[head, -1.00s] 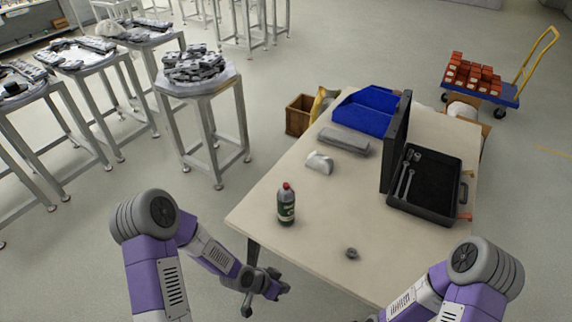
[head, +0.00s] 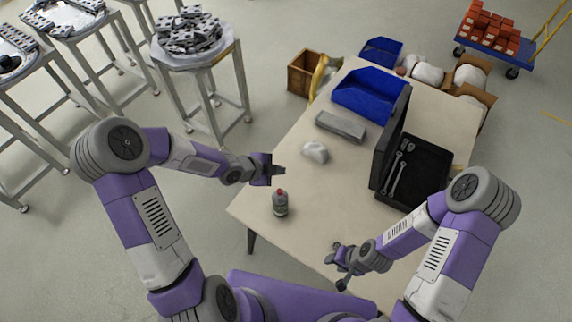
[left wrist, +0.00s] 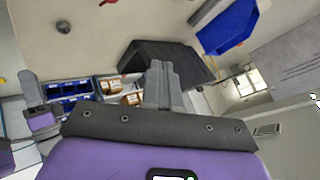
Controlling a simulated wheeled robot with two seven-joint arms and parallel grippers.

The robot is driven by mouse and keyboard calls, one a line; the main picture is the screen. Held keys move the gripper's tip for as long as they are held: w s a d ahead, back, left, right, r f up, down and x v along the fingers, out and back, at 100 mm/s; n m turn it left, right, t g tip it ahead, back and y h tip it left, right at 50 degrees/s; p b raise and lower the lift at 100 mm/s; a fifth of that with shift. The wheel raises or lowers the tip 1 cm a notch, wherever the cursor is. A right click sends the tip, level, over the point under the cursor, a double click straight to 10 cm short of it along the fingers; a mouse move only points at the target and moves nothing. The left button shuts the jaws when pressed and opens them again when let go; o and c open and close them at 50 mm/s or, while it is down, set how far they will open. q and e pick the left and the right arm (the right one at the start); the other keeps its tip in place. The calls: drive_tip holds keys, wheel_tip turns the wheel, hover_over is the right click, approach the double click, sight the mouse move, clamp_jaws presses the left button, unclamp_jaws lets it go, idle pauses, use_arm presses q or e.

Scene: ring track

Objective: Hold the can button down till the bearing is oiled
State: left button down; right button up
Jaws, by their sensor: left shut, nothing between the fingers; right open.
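The can (head: 280,206), a dark bottle shape with a red cap, stands upright near the table's left edge. My left gripper (head: 283,170) is shut and empty, just beyond the can in the picture and apart from it. Its closed fingers (left wrist: 160,75) also show in the left wrist view. My right gripper (head: 337,268) is open over the front part of the table, right of the can.
A stool with metal parts (head: 196,50) stands left of the table.

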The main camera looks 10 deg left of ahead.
sight(278, 192)
use_arm(q)
drive_tip(key=f+b, duration=0.2)
drive_tip(key=s+f+b, duration=0.1)
drive_tip(key=f+b, duration=0.4)
drive_tip(key=f, duration=0.1)
drive_tip(key=shift+s, duration=0.35)
use_arm(e)
wheel_tip(278, 192, down, 7)
drive_tip(key=s, duration=0.1)
drive_tip(key=shift+s, duration=0.3)
use_arm(q)
drive_tip(key=shift+b, duration=0.3)
idle(1.2)
drive_tip(key=shift+f+b, duration=0.3)
drive_tip(key=shift+f, duration=0.05)
use_arm(e)
drive_tip(key=shift+f, duration=0.35)
